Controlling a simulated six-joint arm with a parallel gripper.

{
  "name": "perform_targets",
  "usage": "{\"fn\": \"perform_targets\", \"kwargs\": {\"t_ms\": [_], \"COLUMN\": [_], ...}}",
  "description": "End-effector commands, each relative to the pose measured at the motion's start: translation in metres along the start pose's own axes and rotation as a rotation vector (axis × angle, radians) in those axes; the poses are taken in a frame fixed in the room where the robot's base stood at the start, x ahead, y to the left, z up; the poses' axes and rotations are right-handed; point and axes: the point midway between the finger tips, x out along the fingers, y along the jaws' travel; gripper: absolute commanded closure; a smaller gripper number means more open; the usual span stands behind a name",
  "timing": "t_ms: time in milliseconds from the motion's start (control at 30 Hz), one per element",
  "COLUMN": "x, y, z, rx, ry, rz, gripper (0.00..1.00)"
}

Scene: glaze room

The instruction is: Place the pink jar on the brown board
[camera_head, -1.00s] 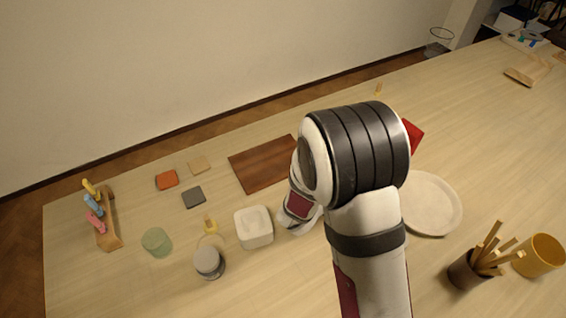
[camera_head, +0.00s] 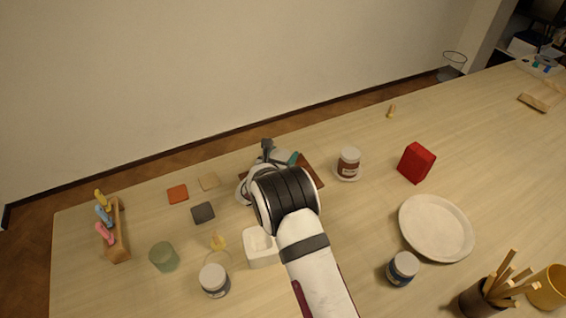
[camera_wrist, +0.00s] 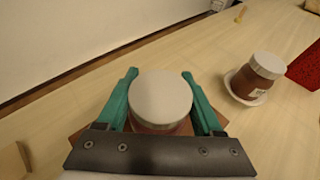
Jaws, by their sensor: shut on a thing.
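My gripper (camera_wrist: 160,78) is shut on a jar (camera_wrist: 160,98) with a pale grey lid, held between its teal fingers. Only a little of the jar's pinkish-brown body shows below the lid. In the head view my arm hides this jar, and one teal fingertip shows over the brown board. The brown board (camera_head: 313,173) is largely covered by my arm. In the wrist view a corner of the board (camera_wrist: 77,138) shows under the gripper, so the jar is over the board. I cannot tell whether it touches it.
A brown jar (camera_head: 348,163) on a small white dish stands just right of the board, with a red box (camera_head: 416,162) beyond. A white plate (camera_head: 437,228) and a blue jar (camera_head: 402,269) are at right. A white block (camera_head: 262,250) and grey-lidded jar (camera_head: 214,281) stand in front.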

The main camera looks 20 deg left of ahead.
Motion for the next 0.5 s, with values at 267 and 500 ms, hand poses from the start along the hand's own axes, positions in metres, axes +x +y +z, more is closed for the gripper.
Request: {"fn": "perform_targets", "kwargs": {"t_ms": [267,500], "x": [0.012,0.013], "y": [-0.001,-0.001], "z": [-0.030,-0.032], "rx": [0.000,-0.001], "ry": [0.002,0.003], "rz": [-0.001,-0.001], "gripper": [1.00,0.30]}}
